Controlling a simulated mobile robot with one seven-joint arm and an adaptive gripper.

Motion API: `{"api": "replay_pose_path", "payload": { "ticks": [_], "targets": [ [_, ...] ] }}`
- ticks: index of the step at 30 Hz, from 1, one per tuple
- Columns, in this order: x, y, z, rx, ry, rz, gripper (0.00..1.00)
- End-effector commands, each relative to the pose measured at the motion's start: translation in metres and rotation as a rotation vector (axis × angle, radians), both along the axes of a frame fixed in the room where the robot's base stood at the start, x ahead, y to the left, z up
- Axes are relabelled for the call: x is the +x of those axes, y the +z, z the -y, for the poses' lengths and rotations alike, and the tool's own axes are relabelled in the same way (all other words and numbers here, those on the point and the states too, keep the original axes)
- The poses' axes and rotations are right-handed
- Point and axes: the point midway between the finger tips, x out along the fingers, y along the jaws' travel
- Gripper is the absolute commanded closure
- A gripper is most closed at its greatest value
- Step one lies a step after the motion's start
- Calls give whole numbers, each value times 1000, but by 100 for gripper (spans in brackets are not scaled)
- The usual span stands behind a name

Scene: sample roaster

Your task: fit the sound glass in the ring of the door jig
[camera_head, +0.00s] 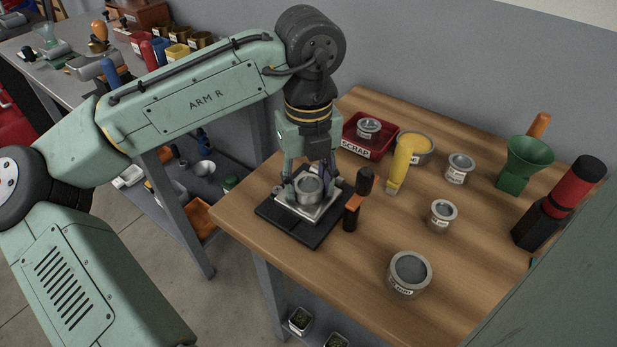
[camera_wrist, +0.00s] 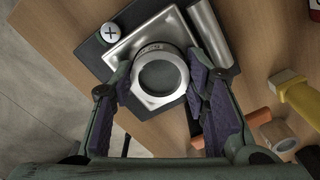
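The door jig has a black base (camera_head: 276,216) and a bright metal plate (camera_wrist: 128,48), at the left front of the wooden bench. A round glass with a metal rim and a grey face (camera_wrist: 162,76) is over the plate; it also shows in the head view (camera_head: 309,188). Printed marks show on its far side. My gripper (camera_head: 308,183) points down at the jig, with purple pads on opposite sides of the glass, appearing to touch it. The jig's ring cannot be told apart from the glass rim, so I cannot tell how deep the glass sits.
A dark-topped tool with an orange part (camera_head: 352,212) stands close right of the jig. A red SCRAP bin (camera_head: 353,146) holds a rimmed glass (camera_head: 368,126). Other labelled rimmed pieces (camera_head: 408,275) (camera_head: 442,216) (camera_head: 459,170), a yellow-handled tool (camera_head: 399,165) and a green funnel (camera_head: 525,160) stand rightward.

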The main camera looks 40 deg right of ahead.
Motion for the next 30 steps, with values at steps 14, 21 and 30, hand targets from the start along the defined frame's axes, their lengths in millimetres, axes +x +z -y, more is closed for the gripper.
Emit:
{"api": "replay_pose_path", "payload": {
  "ticks": [14,21,30],
  "targets": [
    [0,0,0,0,0,-1,38],
    [0,6,0,0,0,0,38],
    [-1,66,1,-2,-1,-1,38]
  ]
}}
